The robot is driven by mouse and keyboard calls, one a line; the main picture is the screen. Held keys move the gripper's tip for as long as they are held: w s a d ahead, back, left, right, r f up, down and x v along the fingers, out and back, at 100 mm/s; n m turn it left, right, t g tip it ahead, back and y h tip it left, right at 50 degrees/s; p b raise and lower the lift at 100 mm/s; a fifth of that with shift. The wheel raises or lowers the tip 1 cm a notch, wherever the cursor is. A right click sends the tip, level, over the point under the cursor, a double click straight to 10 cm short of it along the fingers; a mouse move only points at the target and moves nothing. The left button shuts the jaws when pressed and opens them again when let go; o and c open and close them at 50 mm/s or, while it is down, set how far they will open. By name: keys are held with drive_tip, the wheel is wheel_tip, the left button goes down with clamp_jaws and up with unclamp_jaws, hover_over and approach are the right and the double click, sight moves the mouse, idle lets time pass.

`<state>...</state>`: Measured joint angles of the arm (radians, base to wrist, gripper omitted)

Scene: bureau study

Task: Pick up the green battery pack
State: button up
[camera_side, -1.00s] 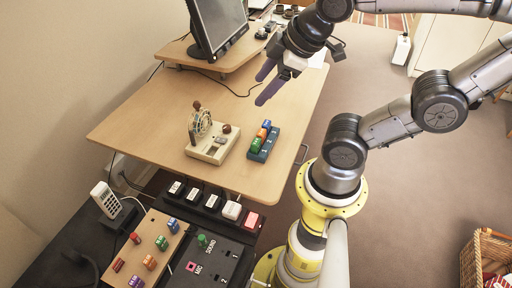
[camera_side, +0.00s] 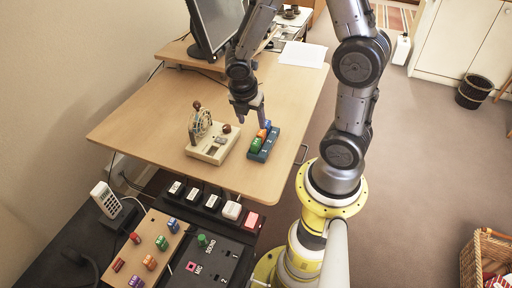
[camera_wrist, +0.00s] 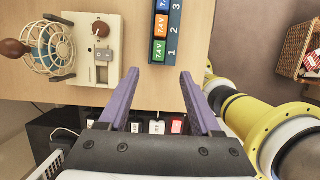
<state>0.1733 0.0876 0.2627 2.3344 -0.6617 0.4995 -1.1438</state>
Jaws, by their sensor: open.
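My gripper (camera_wrist: 160,74) is open and empty, pointing down above the table. In the side view my gripper (camera_side: 250,118) is close to the holder. Its exact height above the packs is hard to tell.
A cream device (camera_side: 214,144) with a wire cage and brown knobs stands left of the holder. A monitor (camera_side: 218,24) is on a raised shelf behind. Black switch panels (camera_side: 205,262) lie in front. The table's right side is clear.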

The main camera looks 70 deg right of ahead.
sight(256, 141)
drive_tip(key=shift+x, duration=5.85)
clamp_jaws()
